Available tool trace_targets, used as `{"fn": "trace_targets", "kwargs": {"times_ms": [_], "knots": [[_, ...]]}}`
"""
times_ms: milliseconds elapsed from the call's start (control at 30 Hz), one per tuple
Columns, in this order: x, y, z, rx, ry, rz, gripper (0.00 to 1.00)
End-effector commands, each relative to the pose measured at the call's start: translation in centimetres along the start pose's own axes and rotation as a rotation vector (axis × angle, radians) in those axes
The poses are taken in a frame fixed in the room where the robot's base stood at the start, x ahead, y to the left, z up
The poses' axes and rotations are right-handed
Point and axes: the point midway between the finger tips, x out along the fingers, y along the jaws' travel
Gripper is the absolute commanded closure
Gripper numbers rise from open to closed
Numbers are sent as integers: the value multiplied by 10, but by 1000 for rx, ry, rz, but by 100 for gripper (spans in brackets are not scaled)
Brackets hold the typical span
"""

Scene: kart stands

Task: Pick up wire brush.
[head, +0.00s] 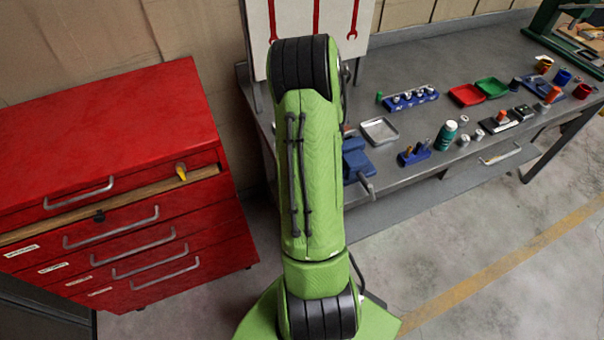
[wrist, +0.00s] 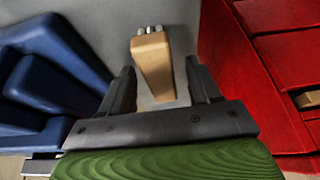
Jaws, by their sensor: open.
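In the wrist view, a tan wooden piece (wrist: 152,62) with several short grey metal ends at its top lies on a grey surface. It looks like the wire brush, though its bristles cannot be made out clearly. My gripper (wrist: 161,67) is open and empty, with one dark finger to the left of the piece and one to the right. Gaps show on both sides, and I cannot tell how far above or below the fingertips it is. In the head view my green arm hides the gripper and the brush.
A blue vise (head: 357,160) is on the grey workbench (head: 420,65); blue metal (wrist: 50,65) fills the wrist view's left. A red drawer cabinet (head: 100,120) stands left, its top drawer partly open with a yellow-handled item (head: 181,172). Trays and small parts crowd the bench's right.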

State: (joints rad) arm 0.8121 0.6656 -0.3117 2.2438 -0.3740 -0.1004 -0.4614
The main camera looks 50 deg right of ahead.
Motion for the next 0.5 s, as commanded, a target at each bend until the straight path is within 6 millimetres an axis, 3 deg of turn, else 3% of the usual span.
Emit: {"fn": "trace_targets", "kwargs": {"times_ms": [333, 500], "knots": [[3, 0, 2, 0, -1, 0, 38], [2, 0, 1, 0, -1, 0, 64]]}}
